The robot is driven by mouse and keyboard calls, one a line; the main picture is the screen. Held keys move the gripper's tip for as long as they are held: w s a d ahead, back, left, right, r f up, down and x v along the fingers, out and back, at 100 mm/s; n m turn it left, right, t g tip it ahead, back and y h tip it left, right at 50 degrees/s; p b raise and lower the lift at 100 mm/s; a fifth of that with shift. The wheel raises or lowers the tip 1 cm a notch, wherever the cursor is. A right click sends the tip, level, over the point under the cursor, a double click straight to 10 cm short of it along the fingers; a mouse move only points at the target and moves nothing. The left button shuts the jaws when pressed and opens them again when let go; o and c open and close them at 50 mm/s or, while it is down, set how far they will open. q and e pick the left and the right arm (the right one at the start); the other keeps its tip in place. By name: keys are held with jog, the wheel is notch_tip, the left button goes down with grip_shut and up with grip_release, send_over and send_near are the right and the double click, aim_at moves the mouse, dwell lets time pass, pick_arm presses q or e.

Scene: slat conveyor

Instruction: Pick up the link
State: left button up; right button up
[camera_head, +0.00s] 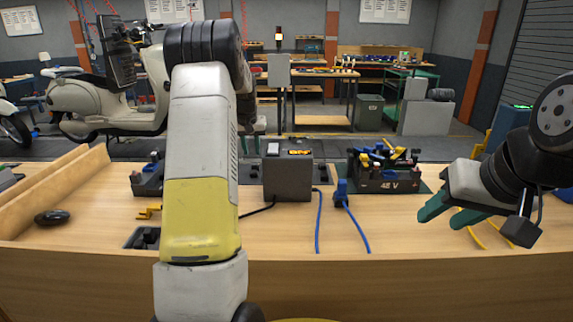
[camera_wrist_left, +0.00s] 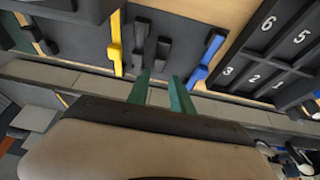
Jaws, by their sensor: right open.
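No part is marked as the link, and I cannot tell for sure which one it is. In the left wrist view, two dark grey parts (camera_wrist_left: 162,52) lie on a dark pad beyond the fingertips, between a yellow bar (camera_wrist_left: 115,45) and a blue piece with a black end (camera_wrist_left: 207,58). My left gripper (camera_wrist_left: 159,84) is open and empty, its green fingers apart. In the head view it (camera_head: 250,143) is partly hidden behind my left forearm, near the grey box's upper left. My right gripper (camera_head: 449,213) is open and empty above the table's right side.
A grey box (camera_head: 288,178) with cables stands mid-table. Right of it are a blue plug (camera_head: 342,190) and a dark bin (camera_head: 388,181) of tools. A numbered rack (camera_wrist_left: 275,55) is in the wrist view. A wooden rail (camera_head: 55,190) bounds the left; the front middle is mostly clear.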

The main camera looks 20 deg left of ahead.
aim_at(255, 164)
pick_arm(q)
jog(key=x, duration=0.3)
jog(key=shift+w+r, duration=0.1)
jog(key=shift+w, duration=0.05)
jog(key=x, duration=0.5)
jog(key=shift+d+f, duration=0.15)
jog(key=shift+f, duration=0.2)
grip_shut()
